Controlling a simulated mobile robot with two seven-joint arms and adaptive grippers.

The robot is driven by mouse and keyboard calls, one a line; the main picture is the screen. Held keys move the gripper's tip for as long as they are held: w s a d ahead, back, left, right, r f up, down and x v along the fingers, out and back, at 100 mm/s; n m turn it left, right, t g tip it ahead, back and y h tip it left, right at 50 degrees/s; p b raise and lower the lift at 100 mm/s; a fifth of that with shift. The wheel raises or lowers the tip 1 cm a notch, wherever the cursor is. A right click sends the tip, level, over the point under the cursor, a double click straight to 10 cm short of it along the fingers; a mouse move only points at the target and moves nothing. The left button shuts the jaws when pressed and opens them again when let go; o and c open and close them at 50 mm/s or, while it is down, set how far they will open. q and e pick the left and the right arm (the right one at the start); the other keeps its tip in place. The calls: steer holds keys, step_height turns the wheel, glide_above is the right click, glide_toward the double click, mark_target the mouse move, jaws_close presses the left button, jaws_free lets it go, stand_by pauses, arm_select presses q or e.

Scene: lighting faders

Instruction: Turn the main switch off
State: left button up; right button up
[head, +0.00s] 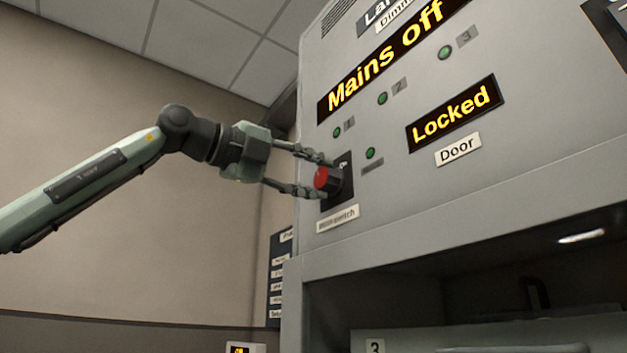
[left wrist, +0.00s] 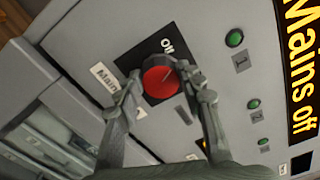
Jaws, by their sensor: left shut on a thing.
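The main switch (head: 326,179) is a red-faced round knob on a black plate on the front of the grey cabinet, above a label that reads as main switch. My left gripper (head: 322,177) is shut on the knob, one finger on each side. My right gripper is not in view.
A second display (head: 452,113) reads "Locked", above a "Door" label (head: 458,149). Several green lamps (head: 382,98) sit around the switch. Below the panel is a dark open bay (head: 480,270) with a ledge above it. The beige wall at left leaves free room around my arm.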

arm_select(q)
steer(key=shift+f+n+b, duration=0.15)
steer(key=shift+n+b, duration=0.4)
steer(key=shift+n, duration=1.35)
steer(key=o, duration=1.2)
steer(key=shift+c, duration=0.2)
steer(key=v, duration=1.2)
steer(key=shift+a, duration=0.1)
